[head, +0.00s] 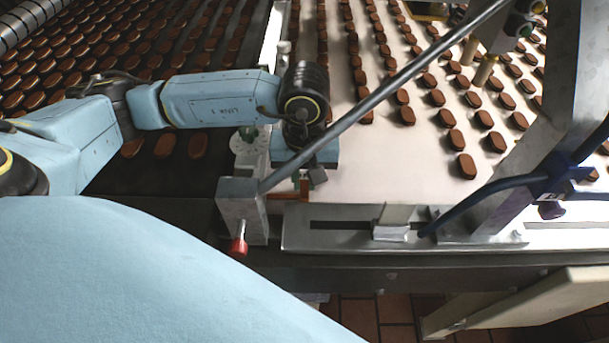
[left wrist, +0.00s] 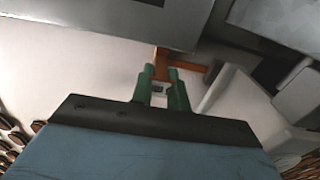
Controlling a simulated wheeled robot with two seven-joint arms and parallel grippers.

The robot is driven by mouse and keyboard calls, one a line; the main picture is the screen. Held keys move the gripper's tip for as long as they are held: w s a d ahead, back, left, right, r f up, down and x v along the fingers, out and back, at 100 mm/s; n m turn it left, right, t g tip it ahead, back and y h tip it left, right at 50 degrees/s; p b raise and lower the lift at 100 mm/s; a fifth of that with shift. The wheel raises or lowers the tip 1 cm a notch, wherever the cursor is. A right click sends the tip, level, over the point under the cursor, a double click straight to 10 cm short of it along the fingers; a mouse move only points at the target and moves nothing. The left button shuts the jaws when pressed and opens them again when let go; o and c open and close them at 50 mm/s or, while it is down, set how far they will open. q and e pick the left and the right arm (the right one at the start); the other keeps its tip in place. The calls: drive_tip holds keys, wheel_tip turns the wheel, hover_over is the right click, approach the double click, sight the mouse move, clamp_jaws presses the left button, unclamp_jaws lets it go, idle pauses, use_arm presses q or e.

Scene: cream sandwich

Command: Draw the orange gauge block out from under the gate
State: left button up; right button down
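The orange gauge block (left wrist: 191,66) shows in the left wrist view just beyond my fingertips, with one arm running right and a short part pointing at me. In the head view, a strip of orange (head: 287,196) shows low by the gate's grey post. My left gripper (left wrist: 160,76) has two green fingers a small gap apart, with the block's near part at or between their tips. I cannot tell whether they press on it. In the head view my left gripper (head: 305,181) is mostly hidden by its wrist. The gate (left wrist: 110,20) is a grey plate over the block. My right gripper is not visible.
A slanted grey bar (head: 385,95) crosses in front of my left wrist. A red-tipped lever (head: 238,246) hangs at the post (head: 241,205). A slotted metal plate (head: 340,232) lies to the right. Rows of brown biscuits cover both belts; the white belt (head: 390,165) is bare nearby.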

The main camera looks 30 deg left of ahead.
use_arm(q)
drive_tip(key=shift+w+d, duration=0.1)
drive_tip(key=shift+d, duration=0.05)
clamp_jaws()
drive_tip(key=shift+w+d, duration=0.3)
drive_tip(key=shift+d, duration=0.1)
drive_tip(key=shift+w+d+b, duration=0.45)
drive_tip(key=shift+w+d, duration=0.05)
drive_tip(key=shift+d, duration=0.3)
drive_tip(key=shift+w+d+b, duration=0.5)
drive_tip(key=shift+d, duration=0.3)
drive_tip(key=shift+w+d+b, duration=0.45)
drive_tip(key=shift+w+d, duration=0.05)
drive_tip(key=shift+d, duration=0.3)
drive_tip(key=shift+r, duration=0.1)
wheel_tip(320, 180, up, 7)
drive_tip(key=w+d+p, duration=0.1)
drive_tip(key=p, duration=0.1)
drive_tip(key=shift+d+p, duration=0.35)
drive_tip(key=shift+d, duration=0.05)
drive_tip(key=shift+s, duration=0.1)
drive_tip(key=s+d+r, duration=0.2)
drive_tip(key=s+d, duration=0.6)
drive_tip(key=s, duration=0.5)
drive_tip(key=shift+s+d+r, duration=0.15)
drive_tip(key=shift+s+r, duration=0.1)
drive_tip(key=shift+r, duration=0.15)
